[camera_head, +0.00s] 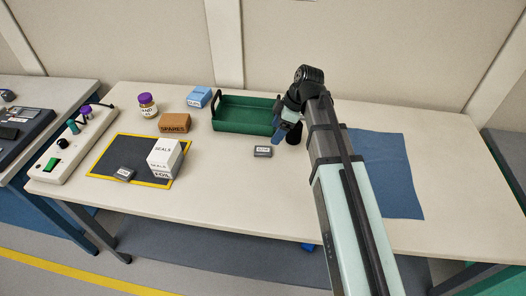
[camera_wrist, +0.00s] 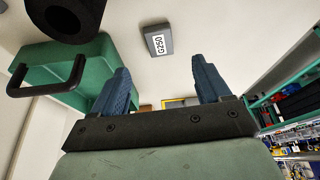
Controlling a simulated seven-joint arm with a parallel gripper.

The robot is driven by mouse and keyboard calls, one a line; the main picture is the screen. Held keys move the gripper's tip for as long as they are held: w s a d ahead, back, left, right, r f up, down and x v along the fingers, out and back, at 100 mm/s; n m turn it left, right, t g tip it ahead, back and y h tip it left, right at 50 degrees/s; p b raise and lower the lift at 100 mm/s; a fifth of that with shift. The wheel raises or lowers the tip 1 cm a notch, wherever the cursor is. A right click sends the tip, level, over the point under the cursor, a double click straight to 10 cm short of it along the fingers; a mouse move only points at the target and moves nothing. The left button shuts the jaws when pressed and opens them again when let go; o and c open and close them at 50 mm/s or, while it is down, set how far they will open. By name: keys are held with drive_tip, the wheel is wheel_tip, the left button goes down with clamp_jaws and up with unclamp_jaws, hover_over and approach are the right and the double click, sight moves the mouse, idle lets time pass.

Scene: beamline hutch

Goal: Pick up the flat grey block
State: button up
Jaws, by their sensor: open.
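A flat grey block (camera_head: 263,151) with a white label lies on the bare tabletop, in front of the green tray's right end. In the wrist view a grey block (camera_wrist: 158,41) with a label reading G250 shows beyond my fingertips, between their lines and apart from them. A second, similar grey block (camera_head: 124,173) lies on the dark mat at the left. My gripper (camera_head: 284,128) is beside the tray's right end, a little behind and right of the nearer block. Its two blue fingers are spread with nothing between them, as the wrist view (camera_wrist: 163,85) shows.
The green tray (camera_head: 240,127) is close on the left of my gripper. A brown box (camera_head: 175,123), blue box (camera_head: 199,97) and purple-lidded jar (camera_head: 148,105) stand behind. The table front is clear; a blue cloth (camera_head: 390,175) lies right.

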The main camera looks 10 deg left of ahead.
sight(263, 150)
drive_tip(key=shift+x, duration=4.7)
drive_tip(key=shift+a, duration=0.1)
drive_tip(key=shift+c, duration=0.2)
drive_tip(key=shift+r, duration=0.1)
drive_tip(key=c, duration=1.2)
drive_tip(key=shift+o, duration=0.2)
drive_tip(key=shift+r, duration=0.1)
